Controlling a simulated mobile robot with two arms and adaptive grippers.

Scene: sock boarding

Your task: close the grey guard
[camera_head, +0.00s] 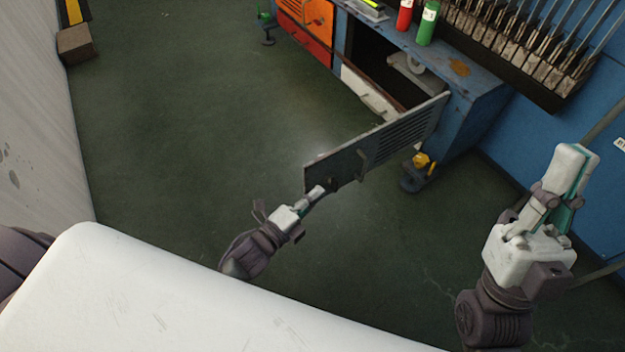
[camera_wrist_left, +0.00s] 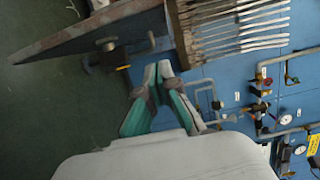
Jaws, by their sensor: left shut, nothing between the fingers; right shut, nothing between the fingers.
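The grey guard (camera_head: 385,148) is a flat slotted panel in the head view. It stands swung out from the blue cabinet (camera_head: 462,112), with the cabinet's dark opening uncovered behind it. A panel edge that looks like the guard (camera_wrist_left: 85,32) crosses the upper left of the left wrist view. My left gripper (camera_head: 318,191) is shut and empty, close to the guard's free end at its lower left corner; I cannot tell whether they touch. Its closed fingers also show in the left wrist view (camera_wrist_left: 158,72). My right gripper (camera_head: 571,156) is shut and empty, away to the right of the guard.
A red bottle (camera_head: 404,15) and a green bottle (camera_head: 427,24) stand on the cabinet top. A rack of metal-ended rods (camera_head: 515,45) is behind. A yellow-topped caster (camera_head: 418,172) sits below the guard. Open green floor (camera_head: 190,120) lies to the left.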

